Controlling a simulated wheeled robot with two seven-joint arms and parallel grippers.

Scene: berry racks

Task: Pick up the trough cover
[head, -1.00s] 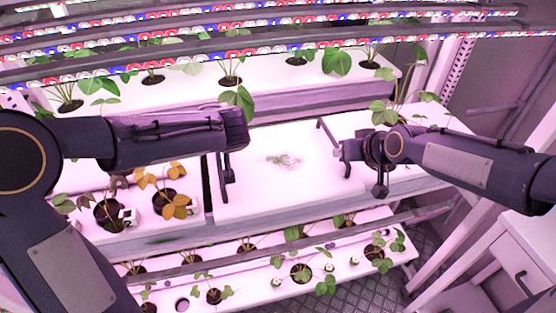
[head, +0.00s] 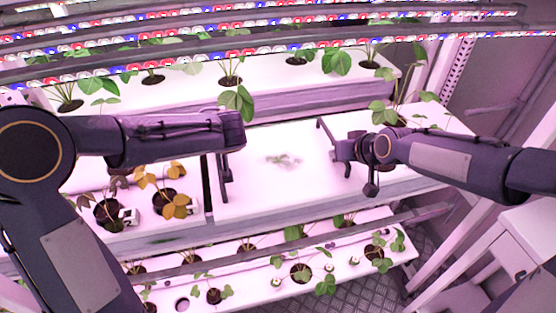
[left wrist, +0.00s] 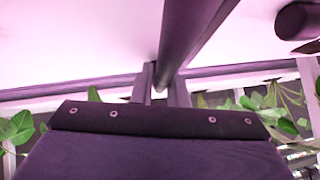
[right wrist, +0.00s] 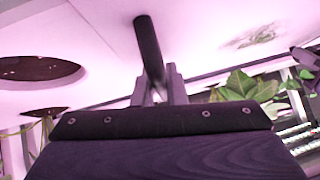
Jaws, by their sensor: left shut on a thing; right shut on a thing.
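The trough cover (head: 265,190) is a flat white panel with a faint green patch, in the middle of the head view. It looks level on the rack; any small gap beneath it cannot be told. Dark bar handles stand at its left and right sides. My left gripper (head: 224,158) is shut on the left bar, which shows between its fingers in the left wrist view (left wrist: 190,45). My right gripper (head: 344,158) is at the right bar (head: 326,132) and shut on it; the right wrist view shows this bar (right wrist: 149,45) between the fingers.
Yellow-leaved potted plants (head: 165,198) stand close left of the cover. A planted white trough (head: 335,268) lies below in front, and another (head: 195,88) behind. LED light bars (head: 270,50) hang above. A white cabinet (head: 520,240) stands at the right.

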